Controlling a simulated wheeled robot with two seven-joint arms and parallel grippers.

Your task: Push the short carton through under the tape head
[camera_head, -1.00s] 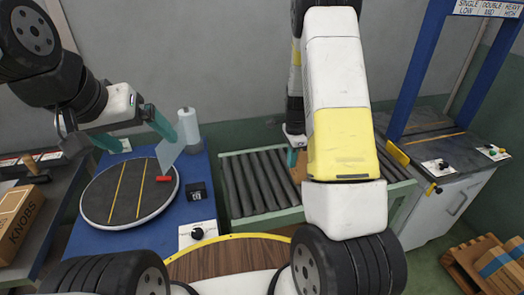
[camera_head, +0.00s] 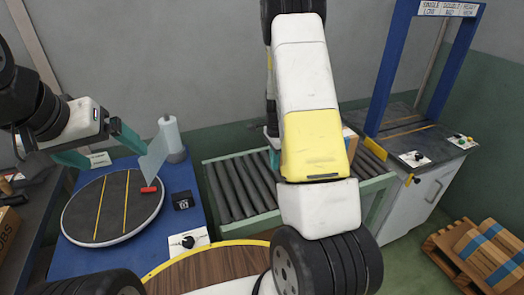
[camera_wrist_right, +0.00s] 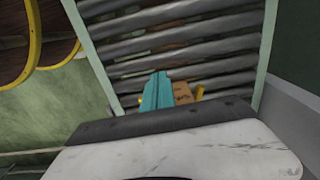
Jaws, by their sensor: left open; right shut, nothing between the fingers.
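The short carton is brown and mostly hidden behind my right arm in the head view, where a sliver (camera_head: 350,141) shows right of the arm over the roller conveyor (camera_head: 228,190). In the right wrist view, the carton (camera_wrist_right: 183,93) appears just right of the fingertips; I cannot tell whether they touch. My right gripper (camera_head: 273,157) is shut and empty, low over the rollers; its teal fingers also show in the wrist view (camera_wrist_right: 157,92). My left gripper (camera_head: 114,156) is open and empty above the turntable. A blue gantry (camera_head: 387,75) stands at the conveyor's right end; the tape head itself is not clearly visible.
A dark-topped cabinet (camera_head: 432,190) with control knobs adjoins the conveyor. A wooden pallet (camera_head: 445,245) lies on the floor at right.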

